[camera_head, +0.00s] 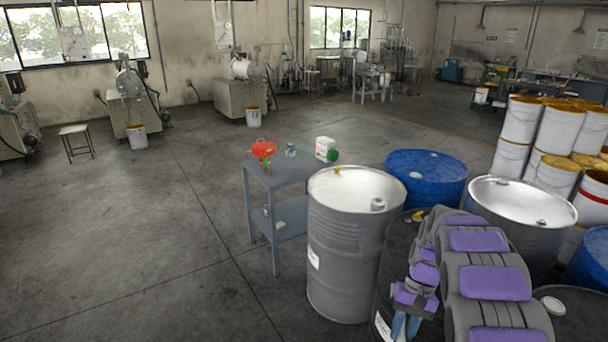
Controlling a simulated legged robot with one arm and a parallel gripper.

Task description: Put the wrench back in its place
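I cannot make out a wrench anywhere in this view, nor a place clearly marked for one. My grey and purple arm reaches in from the bottom right, in front of the drums. My gripper (405,326) seems to be at the bottom edge, where light blue parts show against a dark drum. It is small and partly cut off, so its fingers and anything between them cannot be told. A grey-blue two-level table (283,176) stands left of the drums. It bears a red item (263,150), a small jar (290,150) and a white canister (325,147).
A workbench (560,85) is far back right. The floor (130,230) at left is clear.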

